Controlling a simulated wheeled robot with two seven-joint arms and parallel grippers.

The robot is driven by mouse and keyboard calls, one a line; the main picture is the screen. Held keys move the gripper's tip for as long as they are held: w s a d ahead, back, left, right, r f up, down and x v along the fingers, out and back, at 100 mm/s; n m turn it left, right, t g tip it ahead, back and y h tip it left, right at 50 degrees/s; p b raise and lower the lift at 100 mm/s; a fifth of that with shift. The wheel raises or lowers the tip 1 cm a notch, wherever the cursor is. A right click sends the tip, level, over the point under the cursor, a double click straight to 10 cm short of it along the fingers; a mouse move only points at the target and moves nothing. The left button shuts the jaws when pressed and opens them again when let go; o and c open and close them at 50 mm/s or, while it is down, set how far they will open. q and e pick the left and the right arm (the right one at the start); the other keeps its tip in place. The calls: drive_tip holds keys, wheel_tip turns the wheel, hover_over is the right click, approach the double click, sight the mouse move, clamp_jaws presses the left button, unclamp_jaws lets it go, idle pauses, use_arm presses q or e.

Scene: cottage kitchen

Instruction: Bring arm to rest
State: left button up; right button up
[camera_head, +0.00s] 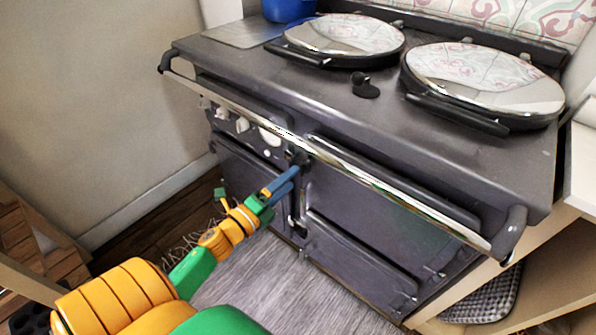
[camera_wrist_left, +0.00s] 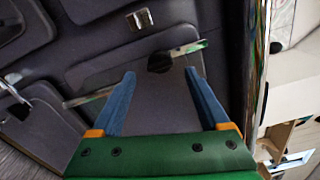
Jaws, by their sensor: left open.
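My left arm, green and yellow, comes in from the lower left in the head view. My left gripper (camera_head: 284,186) has blue fingers and is at the front of the dark range cooker (camera_head: 380,225), beside the door latches below the chrome rail. In the left wrist view the two blue fingers of the gripper (camera_wrist_left: 158,95) are spread apart with nothing between them. The dark cooker front (camera_wrist_left: 150,75) shows beyond them; I cannot tell whether a finger touches it. My right gripper is in neither view.
The chrome rail (camera_head: 375,180) runs along the cooker's front edge, above the arm. Two round lids (camera_head: 345,35) and a blue container (camera_head: 288,10) are on top. The wooden floor (camera_head: 270,280) before the cooker is mostly clear. A wall (camera_head: 90,100) stands at the left.

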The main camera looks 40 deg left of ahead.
use_arm(q)
drive_tip(key=shift+s+a, duration=0.1)
drive_tip(key=shift+s, duration=0.9)
